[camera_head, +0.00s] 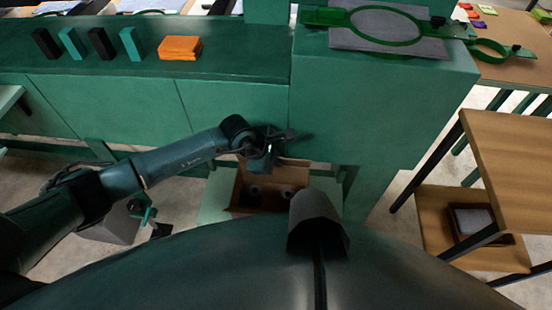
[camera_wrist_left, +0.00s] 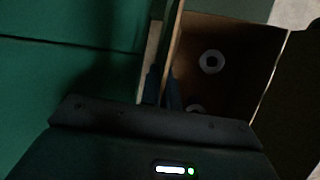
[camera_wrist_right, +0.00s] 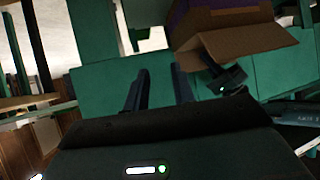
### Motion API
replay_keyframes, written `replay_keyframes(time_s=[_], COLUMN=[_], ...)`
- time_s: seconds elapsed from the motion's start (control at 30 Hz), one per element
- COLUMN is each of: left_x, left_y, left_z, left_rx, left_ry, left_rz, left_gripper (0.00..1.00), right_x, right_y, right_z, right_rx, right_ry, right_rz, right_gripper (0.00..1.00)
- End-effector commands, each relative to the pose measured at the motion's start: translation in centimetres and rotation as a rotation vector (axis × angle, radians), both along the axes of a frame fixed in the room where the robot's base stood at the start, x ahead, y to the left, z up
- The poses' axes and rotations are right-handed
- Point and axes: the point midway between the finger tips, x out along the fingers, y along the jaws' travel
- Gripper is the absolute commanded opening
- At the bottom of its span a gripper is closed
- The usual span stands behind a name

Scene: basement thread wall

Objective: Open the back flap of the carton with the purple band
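The open carton (camera_head: 240,192) stands on a low green shelf below the counter, with pale rolls (camera_head: 254,190) inside. In the right wrist view the carton's purple band (camera_wrist_right: 205,14) shows above a brown flap (camera_wrist_right: 245,42) that slopes outward. My left gripper (camera_head: 276,148) is at the carton's far edge. In the left wrist view its fingers (camera_wrist_left: 161,90) are close together, with a thin cardboard edge (camera_wrist_left: 173,48) running between them. The right wrist view also shows it against the flap's corner (camera_wrist_right: 222,78). My right gripper (camera_wrist_right: 158,88) is open and empty, apart from the carton.
The green counter front (camera_head: 235,115) rises just behind the carton. A green block (camera_head: 385,100) stands to the right. Wooden shelves (camera_head: 505,150) stand at far right. Orange pads (camera_head: 180,47) and several upright blocks lie on the counter.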

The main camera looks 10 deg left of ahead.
Motion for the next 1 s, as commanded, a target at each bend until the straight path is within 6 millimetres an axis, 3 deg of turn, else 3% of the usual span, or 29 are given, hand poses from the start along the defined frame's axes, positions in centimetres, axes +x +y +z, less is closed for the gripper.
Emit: replay_keyframes(time_s=[0.13, 0.53, 0.8, 1.0], left_x=[0.55, 0.50, 0.51, 0.51], left_y=[0.01, -0.01, -0.01, -0.01], left_z=[-0.20, 0.11, 0.12, 0.14], left_rx=[0.002, 0.001, 0.000, 0.000], left_ry=[0.067, 0.112, 0.111, 0.111], left_rz=[0.001, -0.002, -0.001, -0.001], left_gripper=[0.00, 0.00, 0.25, 0.25], right_x=[0.04, 0.14, 0.10, 0.07], right_y=[0.21, 0.65, 0.58, 0.45], right_z=[-0.95, 0.03, -0.06, -0.34], right_rx=[0.004, 0.008, 0.008, 0.007], right_ry=[-0.006, -0.030, -0.027, -0.022], right_rz=[0.005, 0.025, 0.024, 0.018], right_gripper=[0.25, 0.25, 0.25, 0.25])
